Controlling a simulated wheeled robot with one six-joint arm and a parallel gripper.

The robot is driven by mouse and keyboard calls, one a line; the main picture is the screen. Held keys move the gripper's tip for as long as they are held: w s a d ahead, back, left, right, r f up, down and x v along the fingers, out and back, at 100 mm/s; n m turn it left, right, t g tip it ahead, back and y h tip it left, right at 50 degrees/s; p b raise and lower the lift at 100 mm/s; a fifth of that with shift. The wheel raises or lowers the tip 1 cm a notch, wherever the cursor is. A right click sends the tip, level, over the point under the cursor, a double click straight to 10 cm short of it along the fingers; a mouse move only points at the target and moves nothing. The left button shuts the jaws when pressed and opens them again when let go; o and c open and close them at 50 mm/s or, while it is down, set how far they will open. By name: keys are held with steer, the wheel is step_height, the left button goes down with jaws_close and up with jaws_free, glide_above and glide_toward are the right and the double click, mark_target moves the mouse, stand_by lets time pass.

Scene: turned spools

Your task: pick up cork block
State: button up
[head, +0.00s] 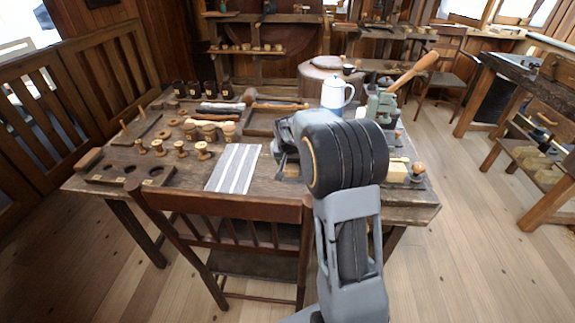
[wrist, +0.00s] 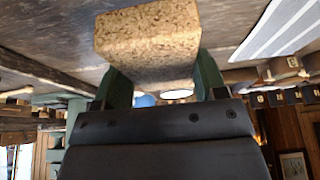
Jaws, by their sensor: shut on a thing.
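The cork block (wrist: 148,40), speckled tan-brown, sits between the two green fingers of my gripper (wrist: 163,82) in the wrist view. The fingers are shut on its sides, and the block extends out past their tips. The table's wood surface lies behind it. I cannot tell whether the block touches the table or is held just above it. In the head view my arm reaches over the right half of the table (head: 150,193), and its wrist hides the block and the fingertips.
A striped cloth (head: 234,168) lies left of my arm. Wooden spools (head: 181,148) and a holed tray (head: 126,171) are farther left. A white-and-blue pot (head: 335,95) stands behind my wrist. A pale block (head: 397,172) lies to the right. A chair (head: 230,207) stands at the front edge.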

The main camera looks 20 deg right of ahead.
mark_target(294, 164)
steer(key=s+r, duration=0.3)
steer(key=shift+s+a+r, duration=0.1)
steer(key=shift+s+r, duration=0.2)
steer(key=shift+r, duration=0.1)
steer(key=s+r, duration=0.3)
steer(key=s, duration=0.5)
steer(key=shift+a+r, duration=0.15)
steer(key=shift+a, duration=0.2)
